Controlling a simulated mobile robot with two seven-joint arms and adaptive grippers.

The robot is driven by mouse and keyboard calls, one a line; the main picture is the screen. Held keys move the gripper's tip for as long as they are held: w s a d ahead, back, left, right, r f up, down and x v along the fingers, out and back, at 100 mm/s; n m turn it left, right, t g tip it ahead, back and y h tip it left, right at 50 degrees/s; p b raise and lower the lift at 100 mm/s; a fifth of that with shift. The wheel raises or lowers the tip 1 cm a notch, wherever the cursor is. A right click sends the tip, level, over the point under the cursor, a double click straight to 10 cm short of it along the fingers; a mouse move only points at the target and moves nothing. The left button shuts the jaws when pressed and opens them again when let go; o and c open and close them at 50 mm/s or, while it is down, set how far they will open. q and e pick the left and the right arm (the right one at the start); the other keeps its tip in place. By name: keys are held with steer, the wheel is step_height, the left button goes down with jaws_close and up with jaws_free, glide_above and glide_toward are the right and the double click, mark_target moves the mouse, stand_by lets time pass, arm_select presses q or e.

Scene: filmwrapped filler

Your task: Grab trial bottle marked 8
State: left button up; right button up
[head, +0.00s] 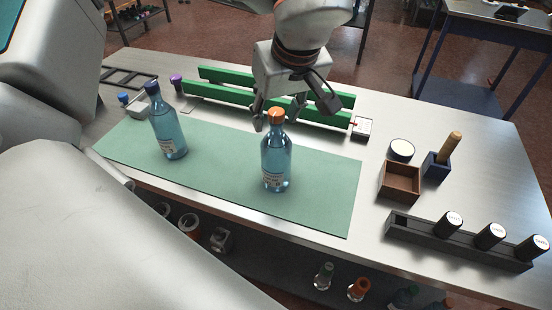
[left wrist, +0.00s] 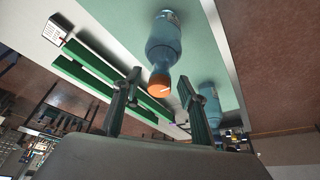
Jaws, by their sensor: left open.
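A blue bottle with an orange cap (head: 275,165) stands upright on the green mat (head: 225,165). A second blue bottle with a dark cap (head: 168,130) stands further left on the mat. Both have small labels; I cannot read a number on either. My left gripper (head: 279,112) is open and empty, its fingers just behind and above the orange cap. In the left wrist view the orange-capped bottle (left wrist: 163,48) points its cap toward the gap between the open fingers (left wrist: 159,80). The other bottle (left wrist: 210,100) is partly hidden behind one finger there. My right gripper is not in view.
Green rails (head: 225,95) run along the mat's back edge. Right of the mat stand a small wooden box (head: 400,183), a dark holder with a wooden handle (head: 437,166) and a black rack (head: 425,233) with several capped vials. The table's right back is clear.

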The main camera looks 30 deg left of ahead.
arm_select(q)
steer(key=shift+a+f, duration=0.1)
steer(key=shift+f, duration=0.2)
jaws_close()
steer(key=shift+w+r, duration=0.1)
steer(key=shift+r, duration=0.05)
